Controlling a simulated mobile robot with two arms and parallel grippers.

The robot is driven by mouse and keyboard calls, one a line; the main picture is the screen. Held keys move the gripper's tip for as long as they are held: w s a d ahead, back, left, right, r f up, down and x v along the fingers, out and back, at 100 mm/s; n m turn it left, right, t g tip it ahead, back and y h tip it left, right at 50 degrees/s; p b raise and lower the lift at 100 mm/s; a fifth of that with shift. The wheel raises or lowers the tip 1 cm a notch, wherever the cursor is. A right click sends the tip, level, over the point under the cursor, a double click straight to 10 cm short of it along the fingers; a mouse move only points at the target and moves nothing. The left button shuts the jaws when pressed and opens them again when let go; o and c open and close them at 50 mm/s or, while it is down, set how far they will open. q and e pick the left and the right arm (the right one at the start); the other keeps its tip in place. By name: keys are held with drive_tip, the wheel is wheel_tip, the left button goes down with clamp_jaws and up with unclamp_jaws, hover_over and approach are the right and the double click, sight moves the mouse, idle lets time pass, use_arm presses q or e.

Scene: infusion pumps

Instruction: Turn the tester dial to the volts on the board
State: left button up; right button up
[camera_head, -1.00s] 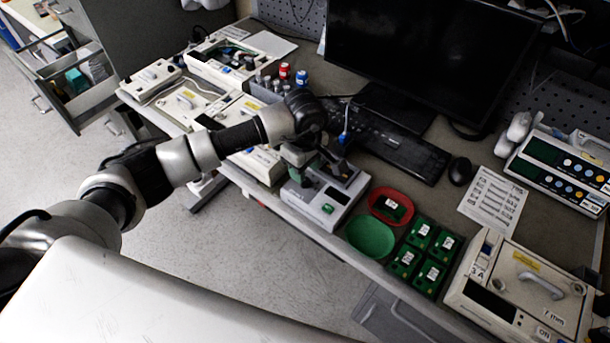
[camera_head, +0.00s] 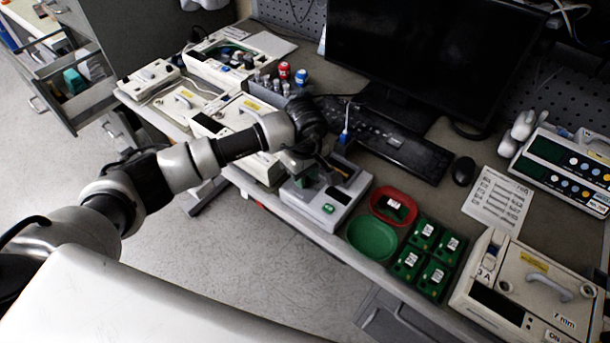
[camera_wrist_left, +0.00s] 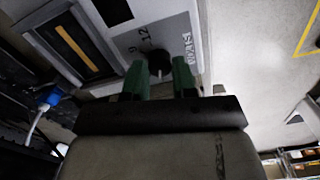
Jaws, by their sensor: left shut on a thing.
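The tester (camera_head: 325,212) is a pale grey box at the front edge of the bench. My left gripper (camera_head: 316,172) reaches over it from the left. In the left wrist view, the green fingers of my left gripper (camera_wrist_left: 161,70) close on both sides of the dark round dial (camera_wrist_left: 159,58). The numbers 9 and 12 show beside the dial; its pointer is not clear. A green board (camera_head: 397,204) with a white label lies in the red round tray (camera_head: 375,198). Its label is too small to read. My right gripper is out of view.
A green round dish (camera_head: 372,240) and several green boards (camera_head: 424,234) lie right of the tester. A keyboard (camera_head: 410,152) and a mouse (camera_head: 464,171) are behind. A pump (camera_head: 530,290) stands at right. A printed sheet (camera_head: 497,199) lies near the mouse.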

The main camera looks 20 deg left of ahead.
use_arm(q)
drive_tip(key=shift+w+m+b, duration=0.1)
drive_tip(key=shift+m+b, duration=1.2)
drive_tip(key=shift+m, duration=0.1)
drive_tip(key=shift+r+m+b, duration=0.1)
drive_tip(key=shift+m+b, duration=1.7)
drive_tip(key=shift+b, duration=0.05)
drive_tip(key=shift+m+b, duration=1.65)
drive_tip(key=shift+m, duration=0.05)
drive_tip(key=shift+m+b, duration=1.8)
drive_tip(key=shift+m, duration=0.2)
drive_tip(key=o, duration=0.5)
drive_tip(key=shift+r, duration=0.15)
drive_tip(key=shift+o, duration=1.1)
drive_tip(key=shift+r+p, duration=1.3)
drive_tip(key=shift+r, duration=2.05)
